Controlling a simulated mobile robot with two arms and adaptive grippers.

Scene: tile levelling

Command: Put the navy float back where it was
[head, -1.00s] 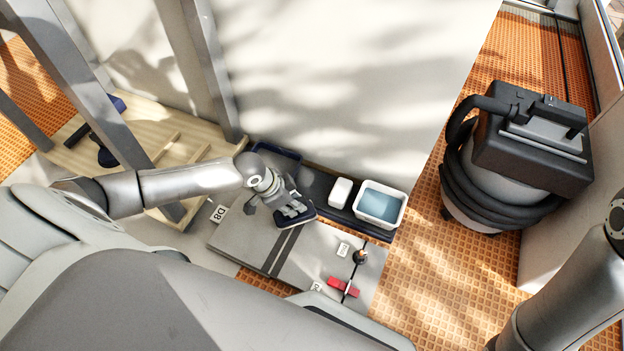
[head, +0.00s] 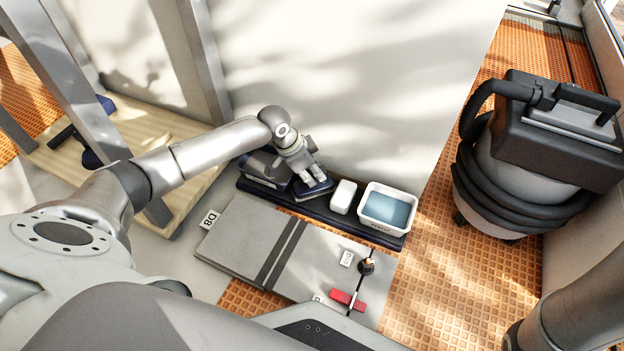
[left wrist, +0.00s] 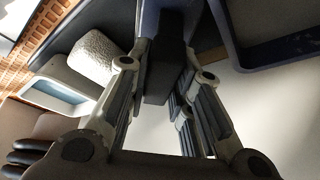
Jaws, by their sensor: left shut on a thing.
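My left gripper (head: 306,174) is shut on the navy float (head: 314,191), from above. The float is over the long dark tray (head: 362,229) along the wall, between a navy open-framed thing (head: 262,170) and a white block (head: 343,196). I cannot tell whether it touches the tray. In the left wrist view, the float's dark handle (left wrist: 166,62) sits between the fingers, and the navy frame (left wrist: 285,52) is at the right. At the lower right of the head view, my right arm shows, but its gripper does not.
A white tub of water (head: 388,209) stands at the tray's right end. Grey tiles (head: 255,235) with a red piece (head: 347,299) and a black-stemmed clip (head: 366,266) lie in front. A black-hosed vacuum (head: 530,150) stands at the right.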

